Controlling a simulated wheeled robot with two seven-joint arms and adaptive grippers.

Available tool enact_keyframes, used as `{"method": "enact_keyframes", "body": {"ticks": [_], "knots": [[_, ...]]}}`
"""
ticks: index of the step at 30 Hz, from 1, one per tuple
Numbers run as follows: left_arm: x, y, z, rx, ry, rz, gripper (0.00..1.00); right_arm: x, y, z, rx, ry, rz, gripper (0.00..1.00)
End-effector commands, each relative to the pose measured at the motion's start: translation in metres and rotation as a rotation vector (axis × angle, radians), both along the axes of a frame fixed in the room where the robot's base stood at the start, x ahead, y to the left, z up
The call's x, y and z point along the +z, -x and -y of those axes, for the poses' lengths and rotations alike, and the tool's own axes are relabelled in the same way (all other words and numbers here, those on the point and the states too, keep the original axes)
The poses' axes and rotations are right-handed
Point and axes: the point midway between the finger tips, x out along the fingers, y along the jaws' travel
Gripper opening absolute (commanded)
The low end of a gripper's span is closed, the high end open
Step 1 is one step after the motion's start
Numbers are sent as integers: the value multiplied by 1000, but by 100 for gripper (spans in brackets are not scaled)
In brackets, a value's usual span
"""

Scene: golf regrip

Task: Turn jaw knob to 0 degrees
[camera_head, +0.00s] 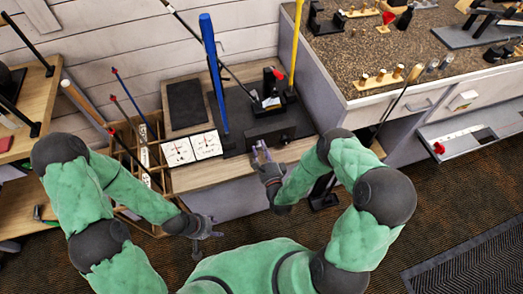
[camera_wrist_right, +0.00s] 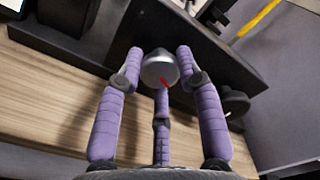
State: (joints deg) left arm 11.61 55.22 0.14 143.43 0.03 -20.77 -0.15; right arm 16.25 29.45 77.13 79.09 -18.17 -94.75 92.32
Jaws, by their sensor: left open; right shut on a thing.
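The jaw knob (camera_wrist_right: 160,69) is a round grey knob with a red mark on its face. In the right wrist view the mark runs from near the centre toward the lower right. It sits on the front of a dark vise body (camera_wrist_right: 180,30). My right gripper (camera_head: 261,151) is at the vise front, its purple fingers (camera_wrist_right: 160,62) closed around the knob from the sides and below. In the head view the knob is too small and covered to make out. My left gripper (camera_head: 207,229) is open and empty, low in front of the bench.
A divided wooden rack (camera_head: 150,180) with clubs stands left. A stone-topped counter (camera_head: 400,45) stands right.

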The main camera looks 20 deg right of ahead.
Motion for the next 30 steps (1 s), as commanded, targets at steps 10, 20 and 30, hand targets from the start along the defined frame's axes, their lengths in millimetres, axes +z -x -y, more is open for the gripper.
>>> {"method": "enact_keyframes", "body": {"ticks": [10, 20, 30], "knots": [[-7, 0, 0, 0, 0, 0, 49, -1, 0, 0, 1, 329, 9, 4], [-12, 0, 0, 0, 0, 0, 49, -2, 1, 0, 1, 642, 19, 4], [-19, 0, 0, 0, 0, 0, 49, -2, 1, 0, 1, 965, 28, 4]]}}
